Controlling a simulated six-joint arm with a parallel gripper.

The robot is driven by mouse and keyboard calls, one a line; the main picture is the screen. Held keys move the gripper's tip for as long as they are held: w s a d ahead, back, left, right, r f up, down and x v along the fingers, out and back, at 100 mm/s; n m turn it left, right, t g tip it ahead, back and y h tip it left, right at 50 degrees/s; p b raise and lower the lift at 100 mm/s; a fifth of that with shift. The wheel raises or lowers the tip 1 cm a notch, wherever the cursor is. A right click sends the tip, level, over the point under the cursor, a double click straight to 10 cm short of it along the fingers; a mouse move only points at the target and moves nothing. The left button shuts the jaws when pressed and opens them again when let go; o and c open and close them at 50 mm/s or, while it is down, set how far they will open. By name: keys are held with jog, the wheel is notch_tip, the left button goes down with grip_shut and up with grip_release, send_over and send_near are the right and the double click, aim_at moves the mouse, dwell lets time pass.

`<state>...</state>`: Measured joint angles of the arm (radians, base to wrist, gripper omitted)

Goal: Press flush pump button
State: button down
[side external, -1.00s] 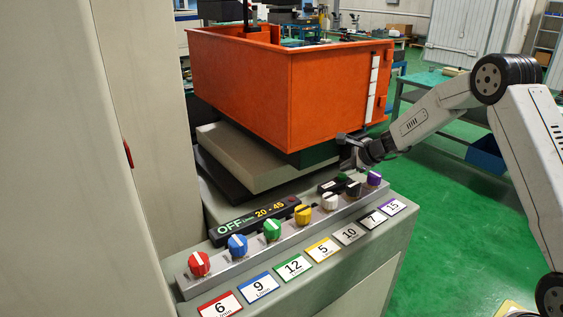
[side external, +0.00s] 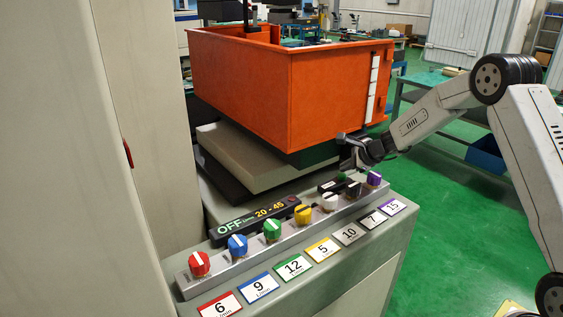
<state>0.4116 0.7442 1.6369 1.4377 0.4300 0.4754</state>
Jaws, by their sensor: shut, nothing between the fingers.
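A small dark switch box (side external: 329,186) with a pale label sits at the right end of the control panel's back edge. A small green button (side external: 341,177) shows at its right end, partly crowded by my gripper and a knob. My gripper (side external: 347,166) is shut and empty, pointing down just above this box. I cannot tell whether its fingertips touch the button. A black display bar (side external: 258,215) to the left reads "OFF" and "20 - 45" in lit characters, with a small red dot at its right end.
A row of coloured knobs, from red (side external: 199,263) to purple (side external: 374,179), runs along the sloped panel close to my gripper. Numbered labels lie in front. A large orange tank (side external: 240,95) stands right behind my gripper. Open green floor (side external: 450,235) lies to the right.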

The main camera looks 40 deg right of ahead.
aim_at(345, 176)
jog(key=shift+s+f, duration=0.1)
jog(key=shift+f, duration=0.7)
dwell(1.1)
jog(key=shift+r, duration=0.65)
jog(key=shift+r, duration=3.05)
